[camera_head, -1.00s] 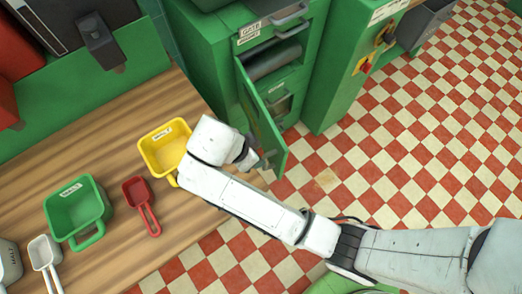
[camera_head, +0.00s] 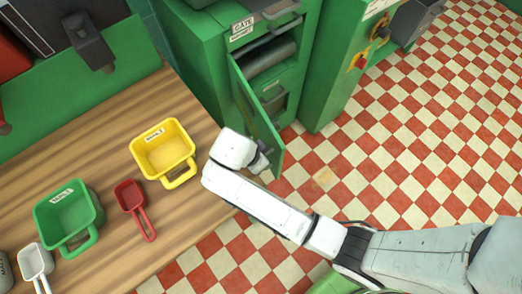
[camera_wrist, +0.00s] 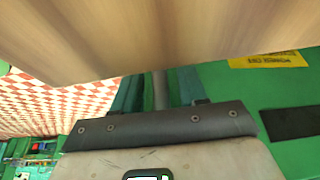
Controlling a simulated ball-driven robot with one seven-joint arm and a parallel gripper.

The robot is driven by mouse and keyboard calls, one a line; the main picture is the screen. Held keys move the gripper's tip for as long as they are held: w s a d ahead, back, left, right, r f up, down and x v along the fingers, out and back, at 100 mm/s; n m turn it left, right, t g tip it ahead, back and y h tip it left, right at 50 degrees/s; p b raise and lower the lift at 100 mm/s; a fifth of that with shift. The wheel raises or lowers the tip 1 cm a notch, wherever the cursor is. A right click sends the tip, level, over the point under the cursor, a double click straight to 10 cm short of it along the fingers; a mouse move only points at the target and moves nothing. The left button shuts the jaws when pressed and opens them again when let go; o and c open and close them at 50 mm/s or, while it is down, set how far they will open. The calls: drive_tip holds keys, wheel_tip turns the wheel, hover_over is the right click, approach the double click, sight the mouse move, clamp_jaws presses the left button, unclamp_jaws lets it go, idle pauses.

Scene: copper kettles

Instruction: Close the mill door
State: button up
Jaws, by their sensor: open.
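The mill door (camera_head: 256,112) is a green panel on the front of the green mill cabinet (camera_head: 196,70). It stands swung open, and the opening behind it shows a grey roller (camera_head: 271,59). My gripper (camera_head: 263,158) is at the left face of the door, near its lower free end. Its fingers are small and partly hidden by my wrist, and I cannot tell if they touch the door. It is open, with nothing seen in it.
The wooden counter (camera_head: 110,115) lies left of my arm. It holds a yellow bin (camera_head: 163,150), a red scoop (camera_head: 131,196), a green bin (camera_head: 67,214) and a white scoop (camera_head: 35,260). Another green cabinet (camera_head: 335,75) stands to the right. The checkered floor (camera_head: 400,150) is open.

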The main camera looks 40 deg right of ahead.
clamp_jaws()
idle(0.3)
idle(0.3)
